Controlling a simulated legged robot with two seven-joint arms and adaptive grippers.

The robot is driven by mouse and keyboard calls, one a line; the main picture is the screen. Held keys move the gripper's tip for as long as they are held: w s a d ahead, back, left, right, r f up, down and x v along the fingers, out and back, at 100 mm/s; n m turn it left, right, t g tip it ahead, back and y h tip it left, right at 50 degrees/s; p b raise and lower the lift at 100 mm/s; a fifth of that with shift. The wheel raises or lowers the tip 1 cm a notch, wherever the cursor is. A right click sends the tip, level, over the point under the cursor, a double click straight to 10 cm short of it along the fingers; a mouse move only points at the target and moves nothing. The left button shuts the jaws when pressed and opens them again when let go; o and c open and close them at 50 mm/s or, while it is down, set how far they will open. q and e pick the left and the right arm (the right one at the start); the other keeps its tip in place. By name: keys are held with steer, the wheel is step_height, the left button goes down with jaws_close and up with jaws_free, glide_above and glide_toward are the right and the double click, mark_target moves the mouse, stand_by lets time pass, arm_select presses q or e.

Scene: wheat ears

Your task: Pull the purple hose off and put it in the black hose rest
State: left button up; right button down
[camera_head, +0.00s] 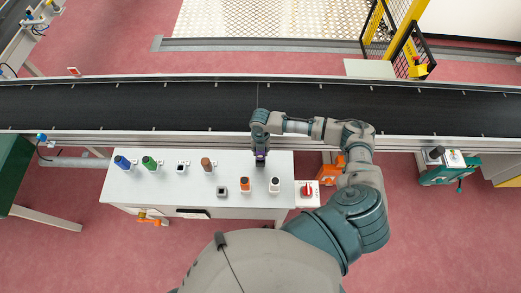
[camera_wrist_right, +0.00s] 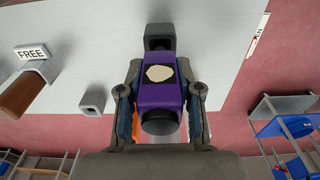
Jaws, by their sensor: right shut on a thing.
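The purple hose (camera_wrist_right: 158,92) is a block-shaped purple piece with a pale patch and a black round end. It sits between the fingers of my right gripper (camera_wrist_right: 158,106), which is shut on it. In the head view, my right gripper (camera_head: 260,158) is over the back right part of the white panel, with a bit of purple showing. A dark square fitting (camera_wrist_right: 160,38) is just beyond the purple hose in the wrist view. I cannot tell whether they still join. An empty dark square rest (camera_head: 221,190) stands at the panel's front. My left gripper is not in view.
On the white panel (camera_head: 150,190) stand a blue hose (camera_head: 122,162), a green hose (camera_head: 150,163), a brown hose (camera_head: 206,164), an orange hose (camera_head: 245,184) and a white-and-black one (camera_head: 274,184). Another square fitting (camera_head: 181,168) is empty. The conveyor (camera_head: 150,104) runs behind.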

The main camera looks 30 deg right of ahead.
steer(key=shift+f+b, duration=0.75)
steer(key=shift+f, duration=0.95)
steer(key=c, duration=0.7)
jaws_free()
steer(key=shift+r, duration=0.2)
steer(key=r, duration=1.1)
steer(key=shift+w+d+r, duration=0.25)
steer(key=shift+w+r, duration=0.05)
steer(key=shift+w, duration=0.05)
steer(key=shift+f, duration=0.1)
